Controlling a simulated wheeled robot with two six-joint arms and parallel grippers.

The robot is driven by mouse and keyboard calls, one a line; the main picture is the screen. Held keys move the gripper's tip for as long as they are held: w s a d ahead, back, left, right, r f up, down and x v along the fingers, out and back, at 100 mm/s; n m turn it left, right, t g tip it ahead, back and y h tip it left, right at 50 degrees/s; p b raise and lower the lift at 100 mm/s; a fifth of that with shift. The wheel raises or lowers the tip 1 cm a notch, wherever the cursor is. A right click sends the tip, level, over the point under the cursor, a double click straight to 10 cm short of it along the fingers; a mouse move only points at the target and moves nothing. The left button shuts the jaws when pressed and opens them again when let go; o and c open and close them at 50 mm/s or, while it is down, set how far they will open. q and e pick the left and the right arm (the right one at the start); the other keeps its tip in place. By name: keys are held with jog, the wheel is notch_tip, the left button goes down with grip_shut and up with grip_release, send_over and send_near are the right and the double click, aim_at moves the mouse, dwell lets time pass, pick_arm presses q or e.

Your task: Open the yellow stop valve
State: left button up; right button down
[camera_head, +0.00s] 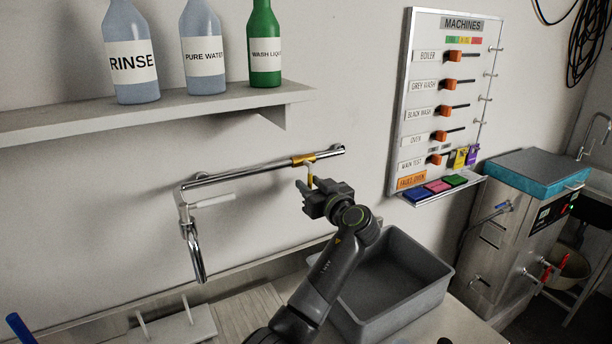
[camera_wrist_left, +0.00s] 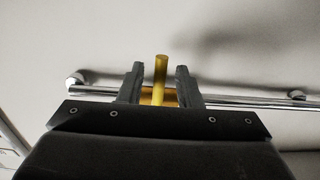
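The yellow stop valve (camera_head: 303,160) sits on a chrome wall pipe, near the pipe's right end. Its thin yellow handle hangs down from the pipe toward my left gripper (camera_head: 309,188). In the left wrist view, the yellow handle (camera_wrist_left: 159,82) stands between the two dark fingers of my left gripper (camera_wrist_left: 160,90). A gap shows on each side of the handle, so the fingers are open around it and not clamped on it. The lower end of the handle is partly hidden by the gripper in the head view. My right gripper is not in view.
The chrome pipe (camera_head: 240,178) runs along the wall to a hanging spout (camera_head: 195,255) at left. A shelf (camera_head: 130,118) with bottles is above. A grey basin (camera_head: 405,300) lies below my left arm. The machines board (camera_head: 440,100) hangs at right.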

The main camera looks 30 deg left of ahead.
pick_arm(q)
jog(key=shift+x, duration=1.3)
grip_shut()
